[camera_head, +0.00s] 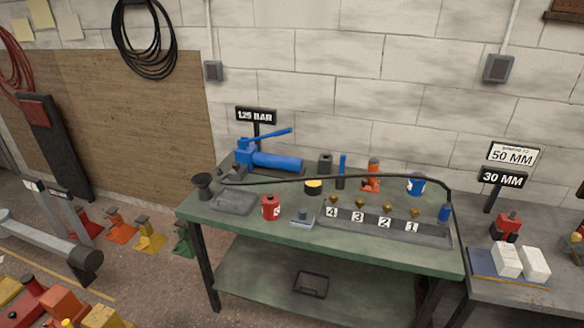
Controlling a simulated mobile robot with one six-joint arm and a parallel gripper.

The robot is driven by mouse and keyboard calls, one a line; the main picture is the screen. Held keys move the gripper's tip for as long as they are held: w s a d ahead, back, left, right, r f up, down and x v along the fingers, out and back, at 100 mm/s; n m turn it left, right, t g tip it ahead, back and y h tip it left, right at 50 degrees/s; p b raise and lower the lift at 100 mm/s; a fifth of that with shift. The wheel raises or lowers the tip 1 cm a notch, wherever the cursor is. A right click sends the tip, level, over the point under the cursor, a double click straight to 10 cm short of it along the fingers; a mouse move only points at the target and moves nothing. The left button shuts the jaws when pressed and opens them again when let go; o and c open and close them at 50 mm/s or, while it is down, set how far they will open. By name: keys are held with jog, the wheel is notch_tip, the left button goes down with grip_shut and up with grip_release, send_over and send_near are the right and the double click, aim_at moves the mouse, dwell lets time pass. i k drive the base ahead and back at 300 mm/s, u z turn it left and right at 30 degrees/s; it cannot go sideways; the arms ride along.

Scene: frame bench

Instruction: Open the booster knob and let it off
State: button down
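A green workbench (260,233) stands against the block wall. A blue hand pump (275,161) with a long raised lever lies at its back left, under a sign reading 125 BAR (256,115). A grey manifold (430,238) at the front right carries several small brass knobs (359,204) above number tags 4, 3, 2, 1. A small blue cylinder (444,213) stands at its right end. A small grey block (302,221) with a darker top sits left of the manifold. I cannot tell which part is the booster knob. My gripper is not in view.
A black hose (330,179) arches across the bench. A red can (270,207), a grey tray (233,202), a black cup (203,186) and a blue can (416,184) stand there. A second bench (500,291) is at right. Coloured jacks (150,236) stand on the floor at left.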

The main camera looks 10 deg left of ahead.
aim_at(235, 165)
jog(key=u, duration=0.55)
jog(key=i, duration=0.85)
jog(key=u, duration=0.1)
jog(key=k, duration=0.9)
jog(key=u, duration=0.2)
jog(key=i, duration=0.7)
jog(key=z, duration=0.05)
